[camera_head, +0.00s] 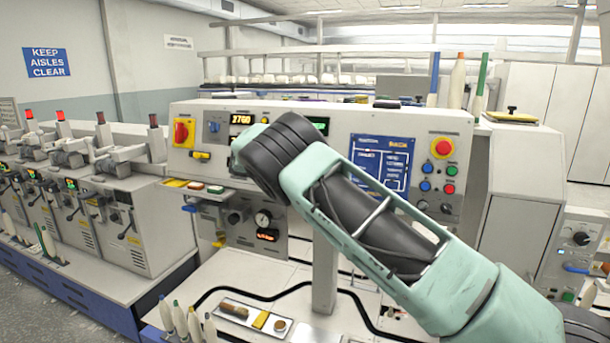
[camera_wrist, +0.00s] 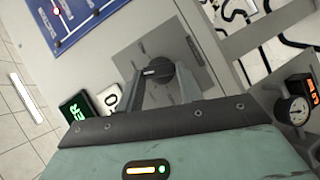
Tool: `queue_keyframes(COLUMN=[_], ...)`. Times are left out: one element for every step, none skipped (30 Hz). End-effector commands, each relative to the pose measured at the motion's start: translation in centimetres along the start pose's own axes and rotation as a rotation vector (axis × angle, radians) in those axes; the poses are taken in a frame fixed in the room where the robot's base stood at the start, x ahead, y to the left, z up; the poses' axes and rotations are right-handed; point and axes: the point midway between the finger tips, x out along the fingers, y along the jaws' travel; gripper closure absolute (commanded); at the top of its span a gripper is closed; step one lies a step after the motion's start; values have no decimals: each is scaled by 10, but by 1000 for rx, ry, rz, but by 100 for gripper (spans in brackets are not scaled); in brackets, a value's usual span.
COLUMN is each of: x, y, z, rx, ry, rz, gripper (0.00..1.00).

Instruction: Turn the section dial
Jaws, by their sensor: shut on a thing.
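The section dial (camera_wrist: 158,70) is a black round knob on a grey square plate (camera_wrist: 207,78) on the machine's pale panel, in the wrist view. My gripper (camera_wrist: 161,85) is shut on the dial, one finger on each side of it. The lower part of the dial between the fingers is partly hidden. In the head view my arm crosses the panel (camera_head: 220,115), and the dial and fingertips are hidden behind it.
A green display (camera_wrist: 76,108), a pressure gauge (camera_wrist: 297,110) and an orange display (camera_wrist: 303,88) sit near the dial. A red emergency button (camera_head: 443,148) and a blue diagram board (camera_head: 367,160) are at right. Below is a tray (camera_head: 240,328) beside several bobbins.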

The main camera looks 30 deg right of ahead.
Motion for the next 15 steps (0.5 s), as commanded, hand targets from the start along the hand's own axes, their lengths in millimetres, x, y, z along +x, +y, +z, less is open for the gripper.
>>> queue_keyframes(x=[0,0,-1,-1,-1,-1,0,0,0,0,0,0,0,0,-1], y=[-3,-3,-4,-4,-4,-5,-5,-5,-5,-5,-6,-6,-6,-6,-6], z=[0,0,0,0,0,0,0,0,0,0,0,0,0,0,0], rx=[-36,-55,-81,-98,-117,-138,-154,-169,-186,-198,-210,-223,-232,-241,-250], ry=[3,3,3,3,3,3,3,3,2,2,2,3,3,3,3], rz=[22,34,49,59,69,83,93,101,111,118,125,133,138,143,149], gripper=[86,86,86,86,86,86,86,86,86,86,86,86,86,86,86])
